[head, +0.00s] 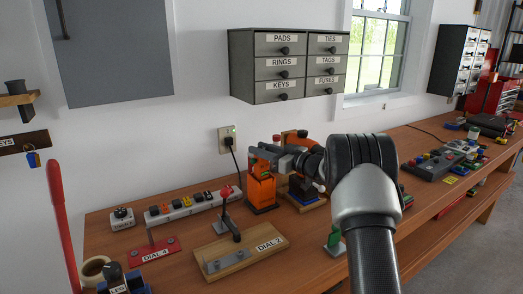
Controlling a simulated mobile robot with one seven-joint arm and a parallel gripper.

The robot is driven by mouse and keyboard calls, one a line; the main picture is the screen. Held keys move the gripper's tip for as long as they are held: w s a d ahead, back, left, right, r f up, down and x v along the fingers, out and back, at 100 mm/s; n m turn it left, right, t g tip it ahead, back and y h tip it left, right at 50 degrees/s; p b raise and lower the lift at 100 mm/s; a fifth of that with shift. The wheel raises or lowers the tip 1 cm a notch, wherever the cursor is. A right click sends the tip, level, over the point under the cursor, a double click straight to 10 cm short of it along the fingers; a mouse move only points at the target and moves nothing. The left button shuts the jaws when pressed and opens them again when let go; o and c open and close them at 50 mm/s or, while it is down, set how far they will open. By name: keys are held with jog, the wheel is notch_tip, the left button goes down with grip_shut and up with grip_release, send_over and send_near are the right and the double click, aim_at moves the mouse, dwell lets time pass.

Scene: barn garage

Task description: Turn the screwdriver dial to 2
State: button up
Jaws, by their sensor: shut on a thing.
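My gripper (263,155) reaches in from the right, its fingers at the top of an upright orange device (261,191) with a dark base on the bench. The fingers are shut on the small top part of this device, which they mostly hide. A second orange tool (291,135) shows behind my gripper, above a blue and wooden stand. I cannot tell for sure which orange piece is the screwdriver, and no dial numbers are readable on either. A wooden board (225,268) labelled DIAL 2 lies in front, with a metal lever on it.
A power strip (193,206) with several plugs lies to the left, near a red labelled board (154,252). A wall outlet (227,139) has a cord hanging down. A grey drawer cabinet (289,65) hangs above. Controllers and small parts (440,162) crowd the bench at right.

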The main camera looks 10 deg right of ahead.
dwell(0.3)
jog(key=o, duration=1.1)
jog(key=shift+a, duration=0.1)
jog(key=shift+c, duration=0.2)
jog(key=v, duration=1.7)
jog(key=shift+s, duration=0.15)
